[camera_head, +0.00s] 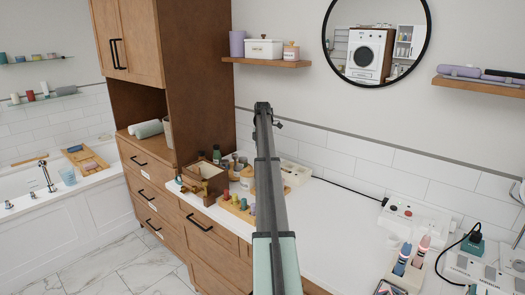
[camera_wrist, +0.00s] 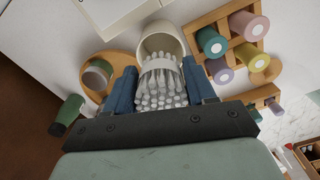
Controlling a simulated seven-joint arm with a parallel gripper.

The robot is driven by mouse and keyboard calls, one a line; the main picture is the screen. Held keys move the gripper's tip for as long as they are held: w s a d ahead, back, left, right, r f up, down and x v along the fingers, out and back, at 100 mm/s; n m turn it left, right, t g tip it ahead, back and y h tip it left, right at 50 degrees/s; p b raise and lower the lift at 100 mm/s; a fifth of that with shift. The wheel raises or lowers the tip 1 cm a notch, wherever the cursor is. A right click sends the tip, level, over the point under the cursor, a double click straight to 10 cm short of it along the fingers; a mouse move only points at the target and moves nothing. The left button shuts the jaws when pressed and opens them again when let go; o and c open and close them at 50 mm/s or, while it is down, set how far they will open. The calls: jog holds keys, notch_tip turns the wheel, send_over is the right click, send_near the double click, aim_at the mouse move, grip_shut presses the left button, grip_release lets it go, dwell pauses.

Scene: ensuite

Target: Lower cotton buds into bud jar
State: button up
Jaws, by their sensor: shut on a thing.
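In the wrist view, my gripper (camera_wrist: 160,88) is shut on a bundle of cotton buds (camera_wrist: 160,98) with white tips and a pale band around it. A dark blue finger stands on each side of it. The cream bud jar (camera_wrist: 158,36) shows just beyond the bundle, with its round mouth facing the buds. The far end of the bundle overlaps the jar's mouth; I cannot tell how deep it reaches. In the head view my arm hides the gripper and the bundle.
A wooden rack with several coloured spools (camera_wrist: 236,46) stands right of the jar. A round wooden tray (camera_wrist: 118,62) with a small pot (camera_wrist: 97,75) is at left, near a green-and-black bottle (camera_wrist: 68,115).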

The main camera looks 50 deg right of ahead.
jog(key=shift+f, duration=2.35)
jog(key=shift+s+a+f, duration=0.15)
jog(key=shift+f, duration=0.6)
jog(key=o, duration=0.9)
jog(key=shift+a, duration=0.1)
jog(key=shift+o, duration=0.6)
jog(key=shift+r, duration=0.35)
jog(key=shift+o, duration=0.4)
jog(key=r, duration=1.4)
jog(key=shift+d+r, duration=0.2)
jog(key=shift+r, duration=0.1)
